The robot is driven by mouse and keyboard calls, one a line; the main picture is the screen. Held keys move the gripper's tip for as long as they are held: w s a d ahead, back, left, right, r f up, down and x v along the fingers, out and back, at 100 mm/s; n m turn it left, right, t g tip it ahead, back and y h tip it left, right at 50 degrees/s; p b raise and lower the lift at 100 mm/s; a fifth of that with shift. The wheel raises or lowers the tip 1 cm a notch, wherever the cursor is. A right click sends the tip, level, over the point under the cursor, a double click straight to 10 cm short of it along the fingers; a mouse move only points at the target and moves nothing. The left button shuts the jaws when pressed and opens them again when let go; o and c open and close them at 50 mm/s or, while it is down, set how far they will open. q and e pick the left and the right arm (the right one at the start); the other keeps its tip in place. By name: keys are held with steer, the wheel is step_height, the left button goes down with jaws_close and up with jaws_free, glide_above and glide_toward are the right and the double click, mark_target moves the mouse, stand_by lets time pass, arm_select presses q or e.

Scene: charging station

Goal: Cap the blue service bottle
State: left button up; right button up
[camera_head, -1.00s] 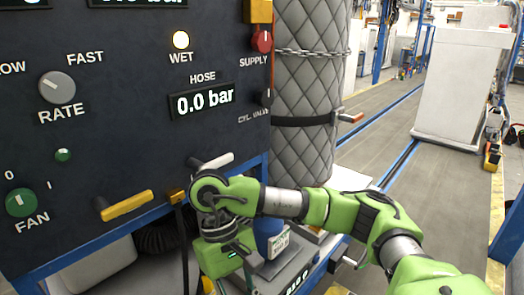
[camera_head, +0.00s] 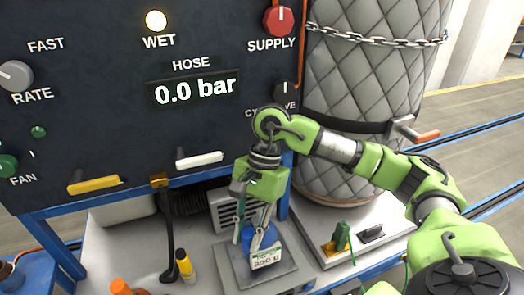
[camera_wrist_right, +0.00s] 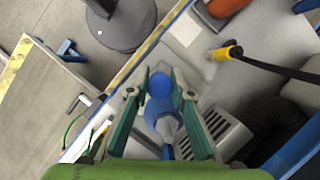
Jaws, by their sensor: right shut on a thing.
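The blue service bottle (camera_head: 271,237) stands on a grey plate (camera_head: 285,280), behind a small white label reading about 250 g (camera_head: 267,259). My right gripper (camera_head: 259,238) points down at it, its fingers hiding part of the blue. In the right wrist view my right gripper (camera_wrist_right: 159,82) is shut on a round blue piece, which looks like the blue cap (camera_wrist_right: 158,84). Close beside it is a blue body with a pale cone (camera_wrist_right: 168,126). Whether cap and bottle touch is unclear. My left gripper is not in view.
A dark panel (camera_head: 110,130) with a yellow handle (camera_head: 94,185) and a white handle (camera_head: 200,159) rises behind. A yellow-and-black connector (camera_head: 185,266) stands left of the plate. A quilted cylinder (camera_head: 370,90) and a green item (camera_head: 341,236) are at right.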

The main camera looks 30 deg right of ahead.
steer(key=w+d+r+m+t+p, duration=0.35)
steer(key=r+m, duration=0.35)
steer(key=m, duration=0.3)
arm_select(q)
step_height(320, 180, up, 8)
steer(key=p, duration=0.3)
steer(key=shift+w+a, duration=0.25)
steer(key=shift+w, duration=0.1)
arm_select(e)
step_height(320, 180, up, 5)
steer(key=m+t+h, duration=0.2)
steer(key=m, duration=0.5)
glide_above(259, 209)
steer(key=shift+r, duration=0.2)
steer(key=shift+d, duration=0.1)
arm_select(q)
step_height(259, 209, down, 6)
steer(key=b, duration=0.6)
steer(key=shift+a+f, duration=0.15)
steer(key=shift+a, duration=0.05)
arm_select(e)
steer(key=shift+n+y, duration=0.3)
steer(key=shift+n, duration=0.1)
step_height(259, 209, down, 6)
steer(key=shift+r, duration=0.1)
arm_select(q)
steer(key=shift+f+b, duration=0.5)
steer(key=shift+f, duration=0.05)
